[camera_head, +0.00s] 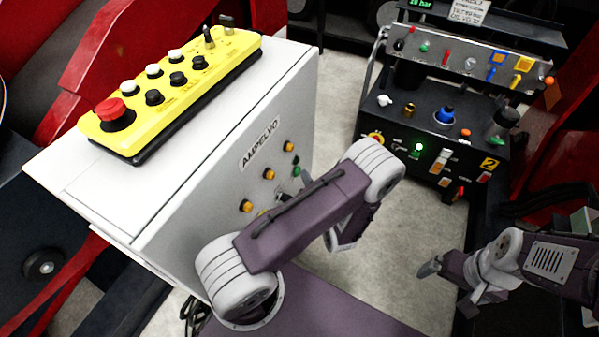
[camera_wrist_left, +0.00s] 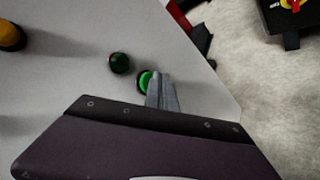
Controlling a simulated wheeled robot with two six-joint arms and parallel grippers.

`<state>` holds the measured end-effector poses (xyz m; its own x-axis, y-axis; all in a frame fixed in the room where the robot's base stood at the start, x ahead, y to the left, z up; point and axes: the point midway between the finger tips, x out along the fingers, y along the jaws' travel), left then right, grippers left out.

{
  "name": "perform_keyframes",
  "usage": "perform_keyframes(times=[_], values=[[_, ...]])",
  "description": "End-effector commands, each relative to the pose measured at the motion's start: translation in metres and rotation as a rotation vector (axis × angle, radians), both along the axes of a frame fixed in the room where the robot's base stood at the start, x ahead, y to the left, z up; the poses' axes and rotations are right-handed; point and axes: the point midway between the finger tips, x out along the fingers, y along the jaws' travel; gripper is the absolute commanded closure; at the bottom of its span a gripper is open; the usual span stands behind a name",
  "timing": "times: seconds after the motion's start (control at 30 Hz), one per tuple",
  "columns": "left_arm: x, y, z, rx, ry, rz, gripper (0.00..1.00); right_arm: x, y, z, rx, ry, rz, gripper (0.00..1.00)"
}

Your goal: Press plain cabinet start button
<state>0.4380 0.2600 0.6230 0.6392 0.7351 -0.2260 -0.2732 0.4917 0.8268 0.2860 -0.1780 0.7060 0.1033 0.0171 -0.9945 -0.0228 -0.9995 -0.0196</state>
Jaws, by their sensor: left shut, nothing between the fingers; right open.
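The plain cabinet (camera_head: 215,170) is the white one marked AMPELVO, with orange and green buttons on its side face. In the left wrist view a bright green button (camera_wrist_left: 145,81) sits beside a dark green button (camera_wrist_left: 120,63). My left gripper (camera_wrist_left: 162,88) is shut and empty, its fingertips overlapping the right part of the bright green button. I cannot tell whether they touch it. In the head view a green button (camera_head: 296,171) shows beside my left arm, which hides most of that gripper. My right gripper (camera_head: 447,283) is open and empty at the lower right, away from the cabinet.
A yellow control box (camera_head: 170,88) with a red mushroom button (camera_head: 110,110) lies on the cabinet top. A black control panel (camera_head: 450,120) with several knobs and lamps stands at the back right. Grey floor (camera_head: 400,230) lies clear between cabinet and panel.

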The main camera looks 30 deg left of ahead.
Motion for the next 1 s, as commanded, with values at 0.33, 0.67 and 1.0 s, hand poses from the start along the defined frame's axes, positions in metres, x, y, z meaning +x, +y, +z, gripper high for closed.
perform_keyframes(times=[0.33, 0.67, 1.0], values=[[0.0, 0.003, 0.0, 0.0, 0.0, 0.001, 1.0, 0.0, 0.0, 0.001, 0.0, 0.0, 0.0, 0.05], [0.0, -0.003, 0.0, 0.0, 0.001, -0.001, 1.0, 0.0, 0.0, 0.002, 0.0, 0.0, 0.0, 0.05], [0.0, -0.015, 0.0, 0.0, 0.0, 0.001, 1.0, 0.0, 0.0, 0.003, 0.0, 0.0, 0.0, 0.05]])
